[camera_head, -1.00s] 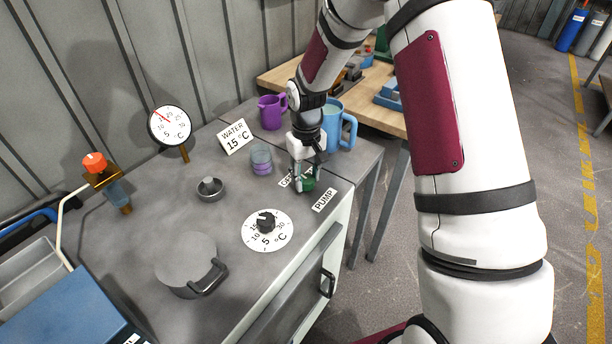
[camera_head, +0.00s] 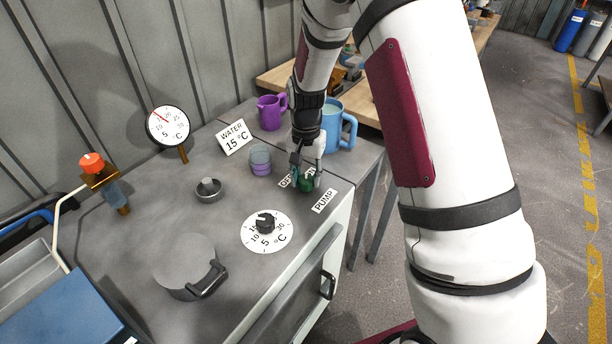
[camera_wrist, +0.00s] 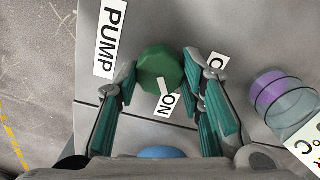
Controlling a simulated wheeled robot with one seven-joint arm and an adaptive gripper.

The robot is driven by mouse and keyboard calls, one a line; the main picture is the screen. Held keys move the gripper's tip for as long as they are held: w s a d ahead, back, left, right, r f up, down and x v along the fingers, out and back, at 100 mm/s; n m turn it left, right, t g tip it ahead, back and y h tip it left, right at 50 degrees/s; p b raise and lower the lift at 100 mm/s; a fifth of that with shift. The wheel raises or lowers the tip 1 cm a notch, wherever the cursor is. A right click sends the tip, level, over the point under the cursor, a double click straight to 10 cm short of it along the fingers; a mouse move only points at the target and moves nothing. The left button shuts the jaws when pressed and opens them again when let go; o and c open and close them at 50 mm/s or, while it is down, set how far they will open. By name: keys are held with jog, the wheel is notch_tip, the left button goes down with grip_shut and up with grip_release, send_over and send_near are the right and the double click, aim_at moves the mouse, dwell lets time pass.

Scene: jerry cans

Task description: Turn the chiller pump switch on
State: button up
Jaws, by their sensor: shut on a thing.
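The chiller pump switch is a green faceted knob (camera_head: 306,184) on the grey chiller top, beside the PUMP label (camera_head: 324,201). In the wrist view the green knob (camera_wrist: 160,70) sits between my fingers, with a pale pointer mark on it directed toward the ON label (camera_wrist: 168,103). The OFF label (camera_wrist: 217,66) is partly covered by a finger. My gripper (camera_head: 307,176) points down over the knob. In the wrist view its two fingers (camera_wrist: 166,84) are closed on the knob's sides.
A clear cup with a purple band (camera_head: 260,160), a purple jug (camera_head: 271,111) and a light blue jug (camera_head: 340,130) stand near my gripper. The temperature dial (camera_head: 266,224), a lidded port (camera_head: 187,262) and a round gauge (camera_head: 168,126) are on the left.

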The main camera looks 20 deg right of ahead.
aim_at(306, 179)
jog(key=shift+m, duration=0.4)
jog(key=o, duration=1.2)
jog(key=shift+c, duration=0.2)
notch_tip(306, 179, up, 12)
jog(key=s+r+n+t+p, duration=0.25)
jog(key=s+r+n, duration=0.25)
jog(key=s+r, duration=1.4)
jog(key=s+f+n+t, duration=0.1)
jog(key=s+n, duration=0.2)
jog(key=s, duration=1)
jog(key=shift+s+d+f+t+p, duration=0.15)
jog(key=shift+d+f+t+p, duration=0.1)
jog(key=shift+t+p, duration=0.15)
